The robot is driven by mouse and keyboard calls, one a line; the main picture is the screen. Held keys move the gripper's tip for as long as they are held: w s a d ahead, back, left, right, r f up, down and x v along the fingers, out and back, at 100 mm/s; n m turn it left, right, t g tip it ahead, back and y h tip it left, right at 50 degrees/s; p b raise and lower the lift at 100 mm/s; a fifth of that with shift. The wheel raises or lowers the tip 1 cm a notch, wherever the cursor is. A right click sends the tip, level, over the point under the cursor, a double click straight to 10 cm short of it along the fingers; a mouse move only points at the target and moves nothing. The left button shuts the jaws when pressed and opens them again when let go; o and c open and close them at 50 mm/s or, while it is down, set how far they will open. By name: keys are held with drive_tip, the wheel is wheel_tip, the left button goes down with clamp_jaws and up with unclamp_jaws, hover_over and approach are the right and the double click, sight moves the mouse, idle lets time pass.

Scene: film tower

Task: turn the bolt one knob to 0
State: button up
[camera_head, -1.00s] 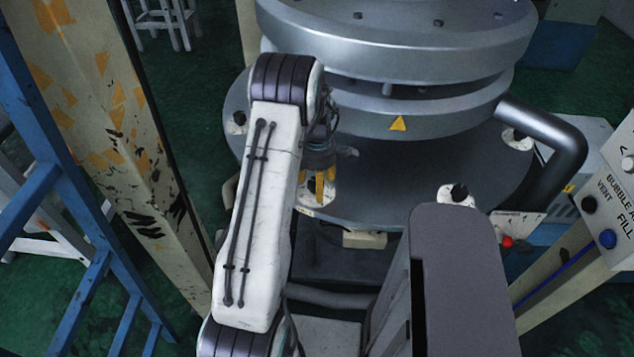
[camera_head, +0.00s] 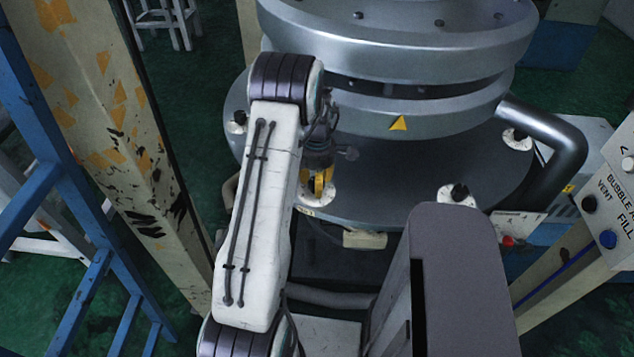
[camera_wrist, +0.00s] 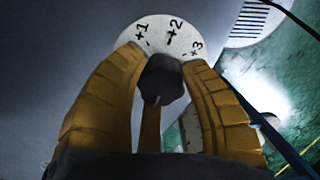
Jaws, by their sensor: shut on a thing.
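A round white dial (camera_wrist: 185,35) shows at the top of the wrist view, with marks +1, +2 and +3 readable. A dark faceted knob (camera_wrist: 162,82) stands at its middle. My gripper (camera_wrist: 160,75) has its yellow fingers closed around the knob's sides; a further finger shows below it. The fingers and knob hide the rest of the dial, and I cannot tell the knob's setting. In the head view my gripper (camera_head: 318,183) points down at the same white dial (camera_head: 327,195) on the front left rim of the round grey plate (camera_head: 390,190).
Other white dials with black knobs sit on the plate's rim at the front right (camera_head: 458,194), right (camera_head: 516,138) and left (camera_head: 237,121). A thick dark pipe (camera_head: 560,140) bends down at right. A control panel (camera_head: 610,205) stands far right; a blue ladder (camera_head: 70,200) is left.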

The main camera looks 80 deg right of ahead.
drive_tip(key=shift+s+f+b, duration=0.1)
drive_tip(key=shift+f+b, duration=0.1)
drive_tip(key=shift+b, duration=0.2)
drive_tip(key=shift+f+m+b, duration=0.1)
drive_tip(key=shift+m+b, duration=0.2)
drive_tip(key=shift+b, duration=0.2)
drive_tip(key=shift+m+b, duration=0.6)
drive_tip(key=shift+b, duration=0.35)
drive_tip(key=shift+a+m+b, duration=0.15)
drive_tip(key=shift+m+b, duration=0.25)
drive_tip(key=shift+m, duration=0.4)
drive_tip(key=shift+a+m+b, duration=0.1)
drive_tip(key=shift+m+b, duration=1.15)
drive_tip(key=shift+m, duration=0.65)
drive_tip(key=o, duration=1)
drive_tip(key=shift+s, duration=0.2)
drive_tip(key=shift+c, duration=0.2)
drive_tip(key=shift+o, duration=1.2)
drive_tip(key=shift+w+r, duration=0.1)
drive_tip(key=shift+r, duration=0.1)
